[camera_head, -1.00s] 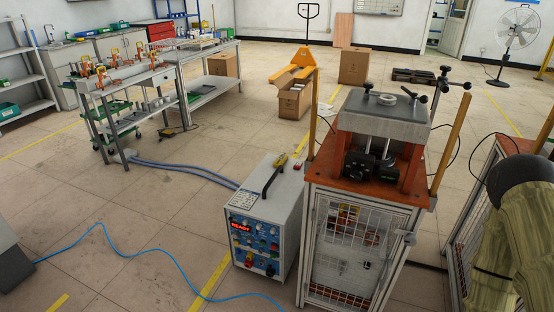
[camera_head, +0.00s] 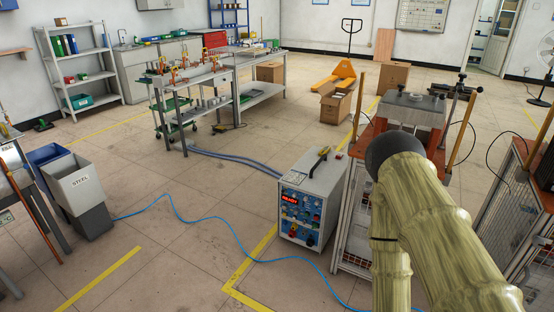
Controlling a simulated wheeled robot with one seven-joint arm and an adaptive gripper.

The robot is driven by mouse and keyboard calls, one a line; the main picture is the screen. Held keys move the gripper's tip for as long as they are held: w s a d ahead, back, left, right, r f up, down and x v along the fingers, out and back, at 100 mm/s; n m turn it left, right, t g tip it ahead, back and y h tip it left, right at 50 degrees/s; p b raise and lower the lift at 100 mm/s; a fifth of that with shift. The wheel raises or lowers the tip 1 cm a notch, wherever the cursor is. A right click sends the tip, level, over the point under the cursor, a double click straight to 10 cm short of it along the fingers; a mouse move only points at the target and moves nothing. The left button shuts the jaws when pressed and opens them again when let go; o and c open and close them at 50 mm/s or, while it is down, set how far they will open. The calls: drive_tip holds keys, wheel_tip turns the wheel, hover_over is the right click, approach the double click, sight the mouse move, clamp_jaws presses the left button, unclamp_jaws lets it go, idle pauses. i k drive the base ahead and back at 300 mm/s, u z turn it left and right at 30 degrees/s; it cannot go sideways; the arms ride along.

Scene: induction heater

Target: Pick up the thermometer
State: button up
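A small yellow item (camera_head: 325,151) lies on top of the induction heater box (camera_head: 312,196), by its black handle. It may be the thermometer, but it is too small to be sure. The box is grey, with a blue panel and a lit red READY display. My gripper is not in view.
A blue cable (camera_head: 215,228) crosses the floor left of the box. A workbench with tools (camera_head: 190,80), cardboard boxes (camera_head: 335,102) and an orange pallet jack (camera_head: 335,78) stand farther back. The floor at centre left is mostly clear.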

sight(325, 150)
drive_tip(key=u, duration=0.65)
drive_tip(key=i, duration=0.8)
drive_tip(key=u, duration=0.5)
drive_tip(key=i, duration=3.2)
drive_tip(key=z, duration=1.3)
drive_tip(key=i, duration=0.75)
drive_tip(key=z, duration=1.3)
drive_tip(key=i, duration=0.4)
drive_tip(key=z, duration=0.25)
